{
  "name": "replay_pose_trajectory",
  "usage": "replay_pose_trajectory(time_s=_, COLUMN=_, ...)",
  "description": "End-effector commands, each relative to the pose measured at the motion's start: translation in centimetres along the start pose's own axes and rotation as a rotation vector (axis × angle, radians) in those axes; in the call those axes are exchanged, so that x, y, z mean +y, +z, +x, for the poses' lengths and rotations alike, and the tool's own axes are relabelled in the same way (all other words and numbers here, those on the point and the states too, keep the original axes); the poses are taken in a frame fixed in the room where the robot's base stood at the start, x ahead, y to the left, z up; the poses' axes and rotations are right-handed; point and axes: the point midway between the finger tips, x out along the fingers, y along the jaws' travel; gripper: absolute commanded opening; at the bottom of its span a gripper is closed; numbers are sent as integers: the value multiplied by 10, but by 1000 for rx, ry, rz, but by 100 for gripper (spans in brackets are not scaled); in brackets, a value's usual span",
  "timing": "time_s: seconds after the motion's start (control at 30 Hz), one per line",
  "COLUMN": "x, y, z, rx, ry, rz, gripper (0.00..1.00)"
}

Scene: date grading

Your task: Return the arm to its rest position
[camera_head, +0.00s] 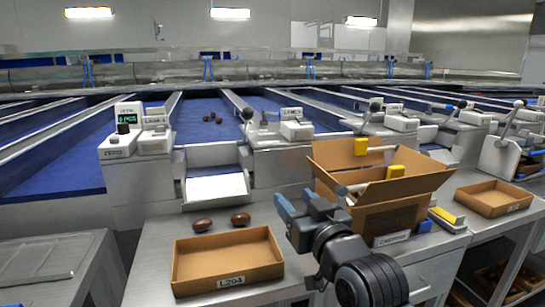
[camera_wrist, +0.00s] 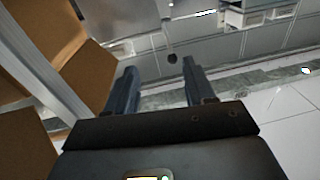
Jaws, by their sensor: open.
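My gripper (camera_head: 294,203) is at the end of my dark arm, above the metal table (camera_head: 150,262) and just left of an open cardboard box (camera_head: 400,215). Its blue-grey fingers are apart with nothing between them. In the wrist view my gripper (camera_wrist: 157,88) also shows open and empty, with the cardboard box (camera_wrist: 92,70) close on its left side. My arm covers part of the box's front left in the head view.
A shallow cardboard tray (camera_head: 228,287) labelled L204 lies on the table. Two brown dates (camera_head: 202,225) (camera_head: 240,218) lie behind it. Another tray (camera_head: 492,212) sits at right. White grading machines (camera_head: 140,140) and blue belts (camera_head: 60,165) stand behind.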

Motion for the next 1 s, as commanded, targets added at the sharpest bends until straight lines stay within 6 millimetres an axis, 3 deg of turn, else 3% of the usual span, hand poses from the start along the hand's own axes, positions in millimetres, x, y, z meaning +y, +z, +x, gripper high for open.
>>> replay_pose_trajectory(time_s=0.03, x=-1, y=17, z=-15, rx=-10, ry=12, rz=22, gripper=54)
replay_pose_trajectory(time_s=0.2, x=-1, y=63, z=-70, rx=-28, ry=68, rz=84, gripper=54)
replay_pose_trajectory(time_s=0.5, x=-4, y=121, z=-181, rx=-69, ry=175, rz=146, gripper=54)
replay_pose_trajectory(time_s=0.73, x=-8, y=145, z=-272, rx=-114, ry=254, rz=158, gripper=54)
replay_pose_trajectory(time_s=1.0, x=-14, y=146, z=-378, rx=-174, ry=330, rz=133, gripper=54)
